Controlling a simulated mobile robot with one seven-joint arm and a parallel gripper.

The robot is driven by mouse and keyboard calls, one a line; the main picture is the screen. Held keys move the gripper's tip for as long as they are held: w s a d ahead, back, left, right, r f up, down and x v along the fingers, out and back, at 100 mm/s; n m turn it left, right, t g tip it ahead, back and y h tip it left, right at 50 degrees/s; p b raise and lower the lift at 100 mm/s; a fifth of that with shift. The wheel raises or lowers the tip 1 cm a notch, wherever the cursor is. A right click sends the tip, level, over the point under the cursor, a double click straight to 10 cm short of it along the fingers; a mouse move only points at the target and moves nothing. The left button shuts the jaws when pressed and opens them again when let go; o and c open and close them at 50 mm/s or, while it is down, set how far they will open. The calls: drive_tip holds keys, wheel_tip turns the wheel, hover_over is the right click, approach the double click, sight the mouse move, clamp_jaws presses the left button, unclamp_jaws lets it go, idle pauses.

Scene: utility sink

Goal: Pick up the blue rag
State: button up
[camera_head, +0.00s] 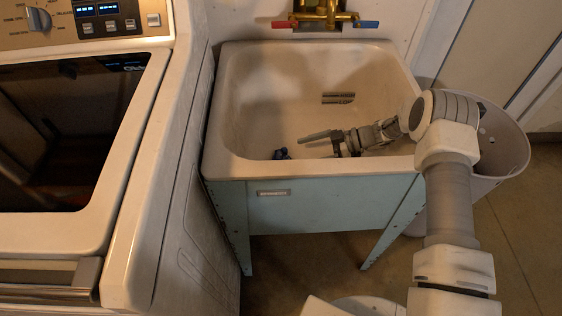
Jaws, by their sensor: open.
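The blue rag (282,154) is a small dark blue bundle low in the sink basin, near its front wall. The front rim may hide part of it. My gripper (318,142) reaches into the basin from the right and points left. It is open, just to the right of the rag and apart from it in the picture. One finger shows clearly; the other is partly hidden by the front rim. The height between gripper and rag is hard to tell from this view.
The utility sink (310,167) has a raised front rim and a faucet (325,14) at the back. A washing machine (150,190) stands close on the left. A pale bin (505,150) stands at the right, behind my arm. Floor shows at the lower right.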

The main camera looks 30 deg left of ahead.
sight(282, 156)
drive_tip(key=x, duration=0.3)
drive_tip(key=b+x, duration=0.1)
drive_tip(key=x, duration=0.2)
drive_tip(key=shift+a, duration=0.4)
drive_tip(key=c, duration=1.3)
drive_tip(key=shift+r, duration=0.15)
drive_tip(key=shift+c, duration=0.2)
